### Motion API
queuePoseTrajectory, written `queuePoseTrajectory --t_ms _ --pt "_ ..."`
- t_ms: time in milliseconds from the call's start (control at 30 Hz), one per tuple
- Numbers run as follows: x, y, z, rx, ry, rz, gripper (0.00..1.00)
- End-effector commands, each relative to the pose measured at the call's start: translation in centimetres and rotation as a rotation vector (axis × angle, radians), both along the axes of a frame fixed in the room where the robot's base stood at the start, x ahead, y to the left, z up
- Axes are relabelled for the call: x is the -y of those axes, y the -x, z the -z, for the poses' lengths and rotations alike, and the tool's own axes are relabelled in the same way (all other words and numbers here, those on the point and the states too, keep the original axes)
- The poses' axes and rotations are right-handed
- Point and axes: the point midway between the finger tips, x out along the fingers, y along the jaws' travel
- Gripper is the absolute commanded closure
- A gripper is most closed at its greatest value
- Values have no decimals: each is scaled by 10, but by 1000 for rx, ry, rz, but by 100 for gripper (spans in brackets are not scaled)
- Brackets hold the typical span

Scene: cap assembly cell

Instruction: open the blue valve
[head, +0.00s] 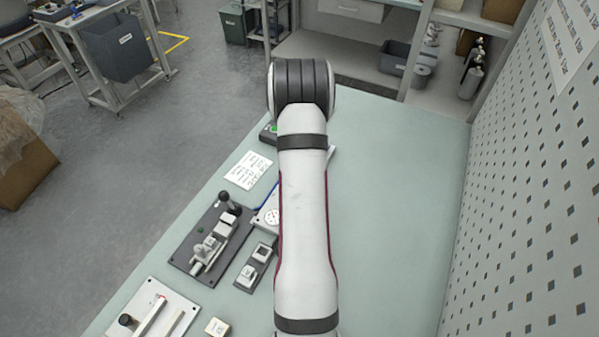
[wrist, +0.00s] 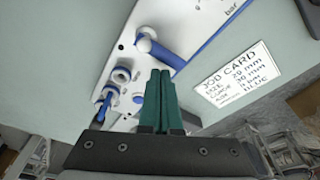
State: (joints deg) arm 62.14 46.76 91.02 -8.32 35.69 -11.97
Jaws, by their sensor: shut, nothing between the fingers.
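The blue valve shows in the wrist view as a blue bar-shaped handle (wrist: 162,50) with a white ball-shaped part at its left end. It lies slanted across a white panel (wrist: 118,62). My gripper (wrist: 161,75) has green fingers pressed together with nothing between them. Its fingertips are just below the blue handle in the picture; I cannot tell whether they touch it. In the head view my arm hides the gripper and most of the panel; only part of the white panel (head: 268,212) shows at its left.
Blue-ringed fittings (wrist: 118,82) with a blue loop sit on the panel left of my fingers. A job card (wrist: 238,78) lies to the right. A dark fixture plate (head: 190,250) and a white plate (head: 181,325) are nearer. The bench (head: 400,200) right of my arm is clear.

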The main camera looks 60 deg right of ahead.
Motion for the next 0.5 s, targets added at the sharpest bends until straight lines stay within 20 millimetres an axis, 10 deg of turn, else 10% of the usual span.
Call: queuePoseTrajectory --t_ms 500 --pt "0 0 11 0 0 0 100"
